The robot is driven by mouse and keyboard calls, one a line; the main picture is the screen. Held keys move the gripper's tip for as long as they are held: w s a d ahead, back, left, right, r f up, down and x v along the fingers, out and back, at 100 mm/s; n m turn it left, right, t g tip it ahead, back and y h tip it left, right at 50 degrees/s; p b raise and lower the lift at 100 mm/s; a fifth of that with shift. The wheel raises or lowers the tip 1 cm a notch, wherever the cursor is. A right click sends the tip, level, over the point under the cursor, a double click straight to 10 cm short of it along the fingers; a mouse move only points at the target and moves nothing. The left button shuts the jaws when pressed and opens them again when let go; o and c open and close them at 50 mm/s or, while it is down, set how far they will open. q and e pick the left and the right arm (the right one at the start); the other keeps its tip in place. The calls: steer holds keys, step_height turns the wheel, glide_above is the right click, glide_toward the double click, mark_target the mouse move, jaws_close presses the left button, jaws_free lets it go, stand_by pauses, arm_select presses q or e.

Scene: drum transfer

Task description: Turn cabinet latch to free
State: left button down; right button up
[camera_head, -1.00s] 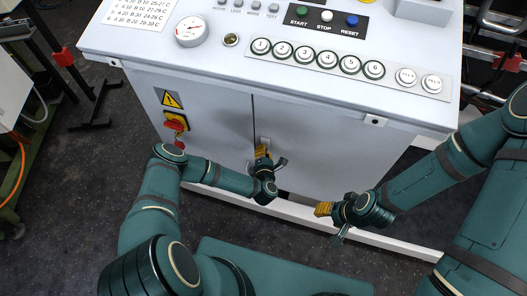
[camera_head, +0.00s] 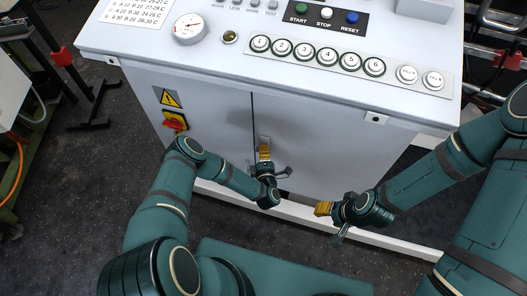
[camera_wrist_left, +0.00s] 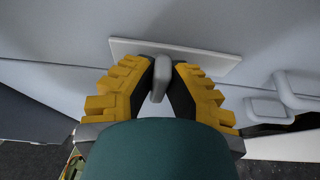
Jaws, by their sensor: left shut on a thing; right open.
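The cabinet latch is a small grey handle (camera_wrist_left: 160,79) on a pale plate (camera_wrist_left: 205,60) in the left wrist view. In the head view the plate (camera_head: 264,140) shows on the cabinet front beside the door seam, and the handle is hidden by my gripper. My left gripper (camera_head: 264,152) is shut on the latch. Its yellow fingers (camera_wrist_left: 160,75) press the handle from both sides in the left wrist view. My right gripper (camera_head: 322,208) is open and empty, in front of the lower right of the cabinet.
A red and yellow switch (camera_head: 174,122) is on the left door. A white base rail (camera_head: 300,212) runs low along the front.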

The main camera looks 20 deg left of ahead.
stand_by(0.3)
arm_select(q)
steer(key=c, duration=1)
jaws_free()
steer(key=v, duration=1.2)
